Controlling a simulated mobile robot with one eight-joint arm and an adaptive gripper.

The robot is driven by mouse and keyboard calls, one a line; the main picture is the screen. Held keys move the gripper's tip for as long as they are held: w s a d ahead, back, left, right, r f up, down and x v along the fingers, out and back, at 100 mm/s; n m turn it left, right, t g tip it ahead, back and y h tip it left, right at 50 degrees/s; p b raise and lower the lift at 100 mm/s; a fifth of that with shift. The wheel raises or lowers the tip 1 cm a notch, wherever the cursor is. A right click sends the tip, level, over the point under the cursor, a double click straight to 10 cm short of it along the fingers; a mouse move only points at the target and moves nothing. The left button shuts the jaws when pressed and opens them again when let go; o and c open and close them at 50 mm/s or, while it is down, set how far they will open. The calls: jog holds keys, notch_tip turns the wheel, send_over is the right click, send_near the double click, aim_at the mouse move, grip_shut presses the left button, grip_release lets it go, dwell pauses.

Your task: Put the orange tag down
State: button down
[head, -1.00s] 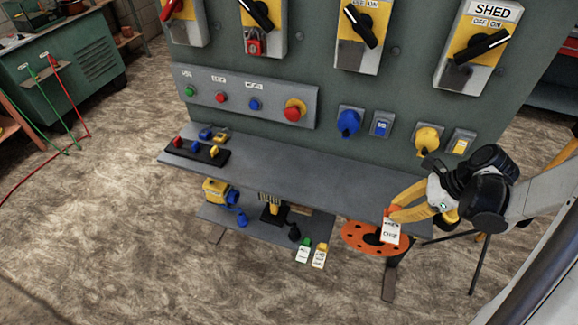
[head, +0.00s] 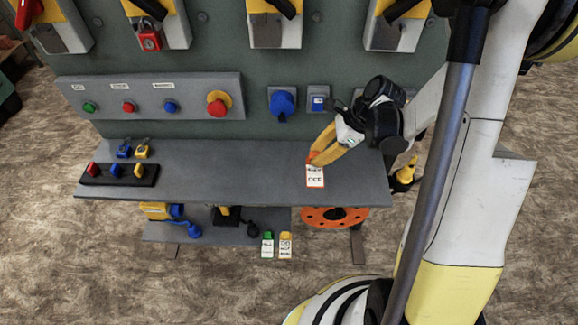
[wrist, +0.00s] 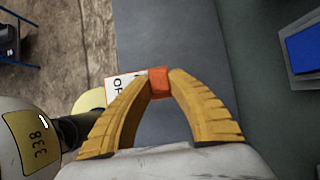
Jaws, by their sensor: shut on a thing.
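The orange tag (head: 314,177) is a white card with dark lettering and an orange top. It hangs from my gripper (head: 313,160), in front of or over the grey shelf (head: 230,180) near its front edge. In the wrist view, the tips of my two yellow fingers (wrist: 158,84) are closed on the tag's orange block (wrist: 158,76). The white card shows to its left, partly hidden by the left finger. Whether the card touches the shelf cannot be told.
A black stand with coloured pieces (head: 119,175) and blue and yellow padlocks occupy the shelf's left part. Its middle is clear. A lower shelf (head: 215,232) holds a yellow-and-blue plug and green and yellow tags. An orange disc (head: 334,217) sits below. The control panel (head: 190,60) rises behind.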

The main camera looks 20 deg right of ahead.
jog(key=b, duration=0.2)
send_over(290, 170)
jog(key=d, duration=0.2)
jog(key=f, duration=0.4)
jog(key=shift+s+a, duration=0.25)
jog(key=shift+s, duration=0.05)
notch_tip(290, 170, down, 4)
jog(key=shift+f+b, duration=0.1)
jog(key=shift+b, duration=1.15)
jog(key=c, duration=1.3)
grip_release()
jog(key=shift+c, duration=0.2)
